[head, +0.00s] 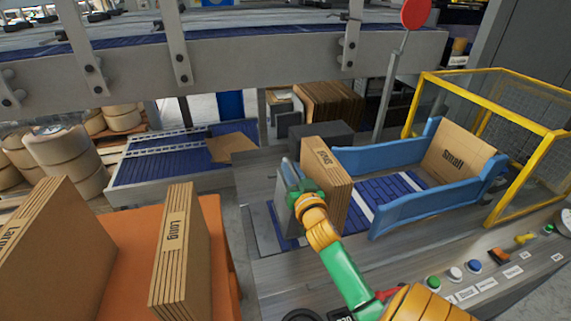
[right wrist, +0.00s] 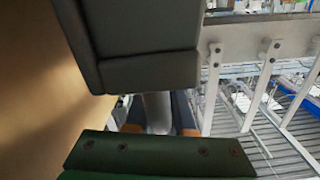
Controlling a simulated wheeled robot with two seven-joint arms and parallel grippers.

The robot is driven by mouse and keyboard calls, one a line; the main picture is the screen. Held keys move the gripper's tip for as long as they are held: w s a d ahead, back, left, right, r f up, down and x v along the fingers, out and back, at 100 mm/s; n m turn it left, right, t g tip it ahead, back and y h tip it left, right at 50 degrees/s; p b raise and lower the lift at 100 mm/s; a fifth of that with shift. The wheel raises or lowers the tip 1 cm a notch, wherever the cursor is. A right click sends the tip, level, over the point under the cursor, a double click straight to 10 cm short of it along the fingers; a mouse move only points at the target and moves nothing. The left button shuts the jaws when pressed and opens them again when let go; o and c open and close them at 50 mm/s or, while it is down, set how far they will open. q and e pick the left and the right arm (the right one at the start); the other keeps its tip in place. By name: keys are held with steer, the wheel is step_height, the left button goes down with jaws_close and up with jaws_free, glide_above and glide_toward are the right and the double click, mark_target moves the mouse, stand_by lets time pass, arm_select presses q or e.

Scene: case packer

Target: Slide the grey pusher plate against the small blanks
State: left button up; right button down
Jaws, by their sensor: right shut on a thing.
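The grey pusher plate (head: 288,178) stands upright at the left end of the blue-railed magazine. A stack of brown blanks (head: 329,178) stands just right of it; its label is small and seems to read "Long". I cannot tell whether plate and stack touch. A board labelled "Small" (head: 453,155) leans at the magazine's far right end. My right gripper (head: 304,199) is at the plate, shut on its grey handle (right wrist: 155,113), which shows between the fingers in the right wrist view. Much of the plate is hidden there. My left gripper is not in view.
Blue rails (head: 385,155) flank the magazine, with bare blue belt (head: 395,187) between the stack and the "Small" board.

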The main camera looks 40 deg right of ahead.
steer(key=c, duration=0.8)
jaws_free()
steer(key=shift+a, duration=0.1)
steer(key=v, duration=0.7)
